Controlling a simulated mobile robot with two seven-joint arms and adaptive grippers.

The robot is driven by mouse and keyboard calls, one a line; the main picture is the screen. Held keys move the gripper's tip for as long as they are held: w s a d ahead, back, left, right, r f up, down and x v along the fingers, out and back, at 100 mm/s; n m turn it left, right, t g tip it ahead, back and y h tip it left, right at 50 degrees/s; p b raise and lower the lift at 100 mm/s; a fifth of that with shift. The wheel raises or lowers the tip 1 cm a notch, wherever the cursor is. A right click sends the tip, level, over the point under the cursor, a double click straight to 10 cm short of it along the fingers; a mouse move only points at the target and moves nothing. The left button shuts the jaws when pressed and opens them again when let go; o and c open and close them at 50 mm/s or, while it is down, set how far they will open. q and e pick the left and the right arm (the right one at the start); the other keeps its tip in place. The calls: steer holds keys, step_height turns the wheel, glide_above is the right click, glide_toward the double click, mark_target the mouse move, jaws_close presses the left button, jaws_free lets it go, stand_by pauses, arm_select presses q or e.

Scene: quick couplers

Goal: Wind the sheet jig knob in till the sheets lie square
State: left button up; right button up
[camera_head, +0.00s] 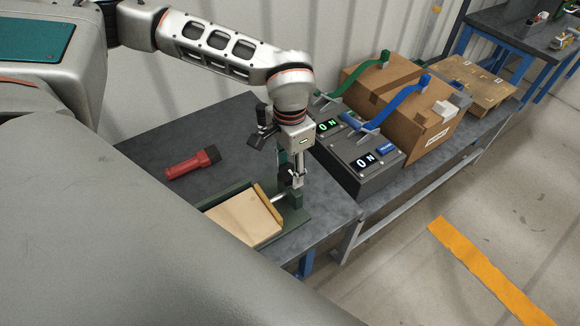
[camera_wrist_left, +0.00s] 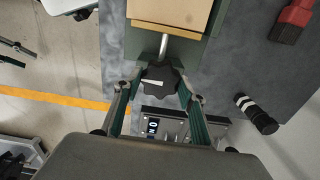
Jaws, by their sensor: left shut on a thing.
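The sheet jig is a dark green frame (camera_head: 294,214) at the table's front edge, holding a stack of tan sheets (camera_head: 240,217) against a yellowish pusher bar (camera_head: 268,202). In the left wrist view the sheets (camera_wrist_left: 172,10) are at the top, and a metal spindle (camera_wrist_left: 164,44) runs from the bar to a black lobed knob (camera_wrist_left: 161,82) with a pale mark. My left gripper (camera_head: 292,180) points down at the spindle's outer end. Its fingers (camera_wrist_left: 160,88) are shut on the knob from both sides. In the head view the fingers largely hide the knob.
Yellow floor tape (camera_head: 490,270) is beyond.

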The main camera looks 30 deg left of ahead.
arm_select(q)
steer(key=shift+w+r+m, duration=0.1)
steer(key=shift+r+m, duration=0.05)
steer(key=shift+m, duration=1.55)
steer(key=o, duration=1.1)
